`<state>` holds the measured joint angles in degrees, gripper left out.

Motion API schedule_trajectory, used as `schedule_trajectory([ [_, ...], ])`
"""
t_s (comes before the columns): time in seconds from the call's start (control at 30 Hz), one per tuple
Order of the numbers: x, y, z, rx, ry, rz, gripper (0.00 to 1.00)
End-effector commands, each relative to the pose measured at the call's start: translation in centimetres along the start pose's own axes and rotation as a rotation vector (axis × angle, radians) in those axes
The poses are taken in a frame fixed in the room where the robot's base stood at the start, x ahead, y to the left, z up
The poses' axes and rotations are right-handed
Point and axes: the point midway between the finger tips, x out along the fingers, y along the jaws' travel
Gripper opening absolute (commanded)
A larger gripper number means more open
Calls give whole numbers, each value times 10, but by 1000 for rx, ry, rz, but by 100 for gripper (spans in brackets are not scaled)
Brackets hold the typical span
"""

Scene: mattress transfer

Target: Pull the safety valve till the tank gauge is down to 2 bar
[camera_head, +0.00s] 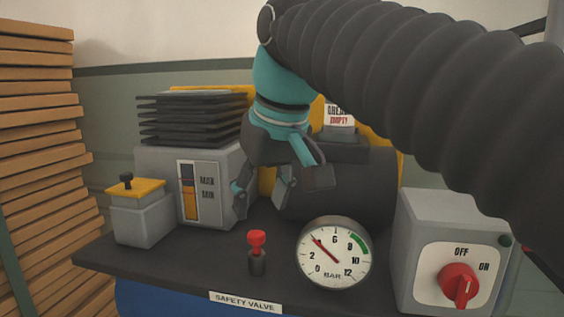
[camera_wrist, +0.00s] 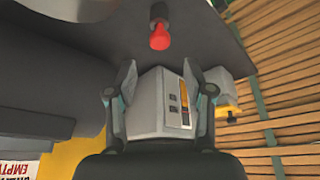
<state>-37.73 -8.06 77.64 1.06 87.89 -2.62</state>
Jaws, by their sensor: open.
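The safety valve (camera_head: 256,243) is a small red knob on a dark stem, upright near the front edge of the dark deck, behind a "SAFETY VALVE" label (camera_head: 245,302). It also shows at the top of the wrist view (camera_wrist: 159,38). The round tank gauge (camera_head: 335,254) stands to its right, and its red needle points up-left, at about 4 bar. My gripper (camera_head: 262,193) is open and empty, above and behind the valve, apart from it. In the wrist view my gripper (camera_wrist: 158,72) has its two fingers spread, with the valve beyond the tips.
A grey switch box (camera_head: 409,250) with a red OFF/ON knob (camera_head: 460,284) stands at the right. A grey box with a level gauge (camera_head: 188,195) and a smaller yellow-topped box (camera_head: 142,215) stand left. Stacked wooden slats (camera_head: 40,150) line the far left.

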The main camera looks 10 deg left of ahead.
Motion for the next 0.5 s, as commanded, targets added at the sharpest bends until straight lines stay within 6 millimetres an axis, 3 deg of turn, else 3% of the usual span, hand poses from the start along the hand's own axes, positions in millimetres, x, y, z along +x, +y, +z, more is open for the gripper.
schedule_trajectory([
  [0.2, -43, 0, -1, 0, 3, 0, 52],
  [0.5, -72, 0, 0, -1, 0, 0, 52],
])
